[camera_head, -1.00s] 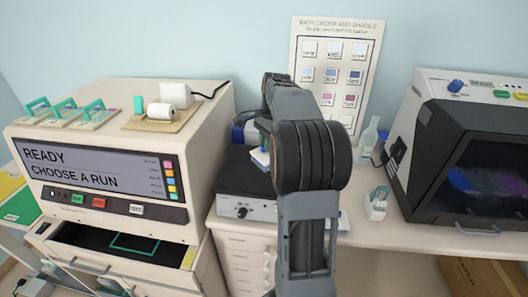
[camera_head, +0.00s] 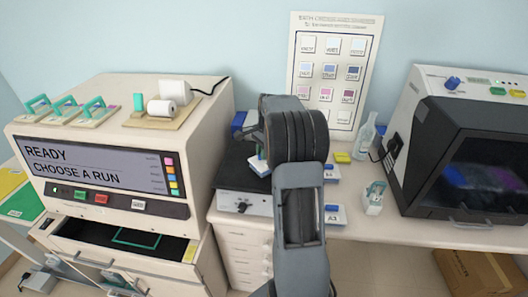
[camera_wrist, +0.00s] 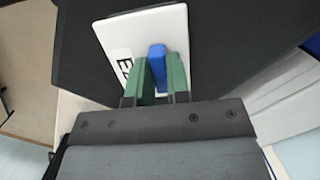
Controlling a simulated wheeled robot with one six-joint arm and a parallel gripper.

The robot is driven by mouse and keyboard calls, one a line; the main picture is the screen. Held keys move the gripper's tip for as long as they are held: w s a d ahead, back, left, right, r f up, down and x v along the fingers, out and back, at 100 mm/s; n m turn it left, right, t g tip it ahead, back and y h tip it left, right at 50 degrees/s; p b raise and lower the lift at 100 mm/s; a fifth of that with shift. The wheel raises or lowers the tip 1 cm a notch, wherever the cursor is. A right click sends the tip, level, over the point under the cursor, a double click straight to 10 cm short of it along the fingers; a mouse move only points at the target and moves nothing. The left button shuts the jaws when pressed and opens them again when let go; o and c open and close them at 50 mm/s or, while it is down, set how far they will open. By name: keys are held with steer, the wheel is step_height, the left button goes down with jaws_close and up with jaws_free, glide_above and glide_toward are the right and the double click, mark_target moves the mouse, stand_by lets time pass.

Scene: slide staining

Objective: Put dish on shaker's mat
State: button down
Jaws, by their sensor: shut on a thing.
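The dish is a white plate with a blue grip and a dark label; it shows in the wrist view (camera_wrist: 120,32) and, partly hidden by my arm, in the head view (camera_head: 259,167). My gripper (camera_wrist: 158,68) has green fingers shut on the blue grip. The shaker (camera_head: 240,203) is a grey box with a knob, left of my arm. Its black mat (camera_head: 234,165) lies on top and fills much of the wrist view (camera_wrist: 225,35). The dish is over the mat, tilted in the wrist picture. I cannot tell whether it touches the mat.
The stainer (camera_head: 110,150) with a screen and an open drawer (camera_head: 120,240) stands close on the left. More blue-and-white dishes (camera_head: 335,215), a clear bottle (camera_head: 364,138) and a small rack (camera_head: 375,198) are to the right. A dark hood (camera_head: 470,165) stands farther right.

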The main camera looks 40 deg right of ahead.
steer(key=shift+f, duration=0.15)
steer(key=c, duration=1.1)
jaws_free()
step_height(320, 180, up, 12)
steer(key=d, duration=0.2)
steer(key=s+a+r+n+h, duration=0.1)
steer(key=s+a+r+n, duration=0.2)
steer(key=a, duration=0.5)
steer(key=s+a+f+n+t, duration=0.2)
steer(key=s+a+f+n, duration=0.1)
steer(key=s+a+n, duration=0.4)
steer(key=s+a+f+n+t, duration=0.2)
steer(key=s+a+f+n, duration=0.2)
steer(key=s+a+n, duration=0.3)
steer(key=s+a, duration=0.2)
steer(key=shift+a+f+n+t+h+b, duration=0.2)
steer(key=shift+a+n+t+h+b, duration=0.15)
steer(key=shift+n+t+h, duration=0.05)
